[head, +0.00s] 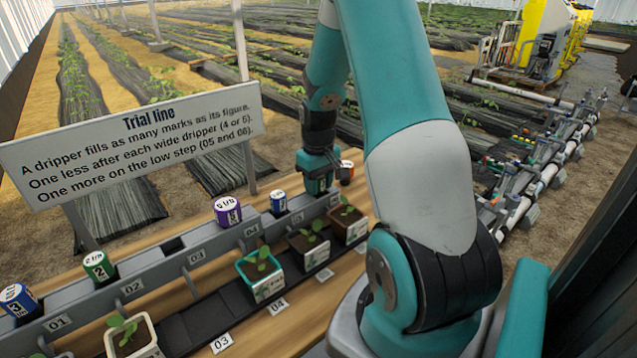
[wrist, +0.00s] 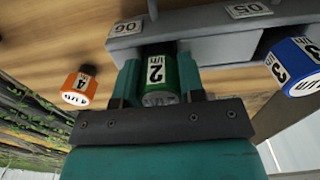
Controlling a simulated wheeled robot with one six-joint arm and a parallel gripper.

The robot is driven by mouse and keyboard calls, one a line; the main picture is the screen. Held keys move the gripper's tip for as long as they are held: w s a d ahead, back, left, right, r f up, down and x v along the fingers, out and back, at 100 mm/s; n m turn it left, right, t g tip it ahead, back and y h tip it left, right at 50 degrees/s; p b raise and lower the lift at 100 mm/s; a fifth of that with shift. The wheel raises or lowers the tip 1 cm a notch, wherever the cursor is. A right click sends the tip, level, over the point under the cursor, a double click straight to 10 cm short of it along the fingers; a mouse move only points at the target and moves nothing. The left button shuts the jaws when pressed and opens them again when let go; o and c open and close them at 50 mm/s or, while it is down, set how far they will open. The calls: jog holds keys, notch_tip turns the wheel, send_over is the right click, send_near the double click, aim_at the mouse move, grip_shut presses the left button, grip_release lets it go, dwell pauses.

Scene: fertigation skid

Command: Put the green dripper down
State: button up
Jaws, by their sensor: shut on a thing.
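My gripper (wrist: 158,82) is shut on a green dripper (wrist: 156,72) marked 2, with one finger on each side of it. In the wrist view the dripper is at an opening of the grey rail (wrist: 220,28), between the plates 06 and 05. How deep it sits there I cannot tell. In the head view my gripper (head: 318,165) is at the far end of the rail, and the held dripper (head: 315,187) is partly hidden. Another green dripper (head: 99,267) marked 2 stands in the rail near plate 02.
An orange dripper (wrist: 80,88) and a blue dripper (wrist: 293,66) flank the held one. A purple dripper (head: 227,210) and another blue dripper (head: 19,300) stand along the rail. Near plate 03 is an empty opening (head: 172,245). Potted seedlings (head: 262,272) line the front. A sign (head: 135,145) stands behind.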

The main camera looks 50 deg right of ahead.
jog(key=o, duration=0.5)
jog(key=shift+f, duration=0.15)
jog(key=o, duration=0.4)
notch_tip(320, 180, up, 12)
jog(key=s+a+r+n+t+y, duration=0.1)
jog(key=a+r+n, duration=0.2)
jog(key=a, duration=0.9)
jog(key=s+a+r+n+y, duration=0.1)
jog(key=a+r+n, duration=0.1)
jog(key=a, duration=1.1)
jog(key=s+a+r+n+g+y, duration=0.1)
jog(key=s+a+n, duration=0.3)
jog(key=s+a, duration=0.9)
jog(key=shift+a+r+n+y, duration=0.2)
jog(key=shift+r+n+y, duration=0.15)
jog(key=shift+y, duration=0.25)
